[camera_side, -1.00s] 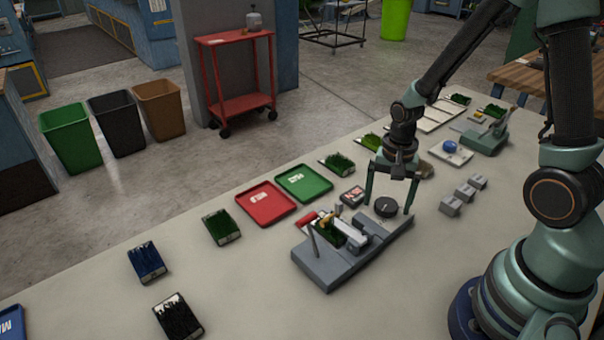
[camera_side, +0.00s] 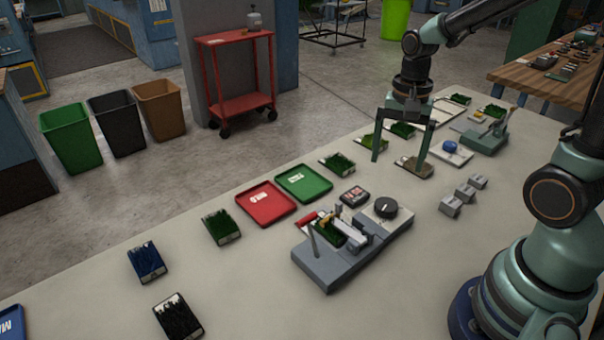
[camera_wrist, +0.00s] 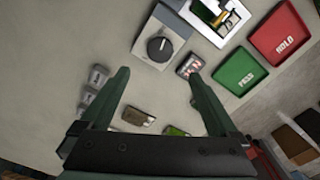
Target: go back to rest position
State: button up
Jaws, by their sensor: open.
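My gripper (camera_side: 398,150) is open and empty, raised above the far part of the table, with its two fingers wide apart. It also shows in the wrist view (camera_wrist: 160,85), where bare table and small samples lie beyond the fingers. The grey test fixture (camera_side: 325,270) with a black dial (camera_side: 386,208) stands on the table nearer the side camera, and a green turf sample (camera_side: 326,232) sits in it. The dial also shows in the wrist view (camera_wrist: 159,50). A brown sample tray (camera_side: 415,168) lies below the gripper.
A red tray (camera_side: 252,209) and a green tray (camera_side: 318,191) lie left of the fixture. Grey blocks (camera_side: 451,207) stand to its right. Several turf samples, such as a blue one (camera_side: 147,262), line the table. Open table (camera_side: 430,275) lies in front of the fixture.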

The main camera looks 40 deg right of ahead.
jog(key=s+a+r+n+t, duration=0.2)
jog(key=a+r+n+t, duration=0.3)
jog(key=r+n, duration=0.4)
jog(key=shift+s+a+r+n+t, duration=0.2)
jog(key=shift+a+r+n+t, duration=0.3)
jog(key=shift+n, duration=1.1)
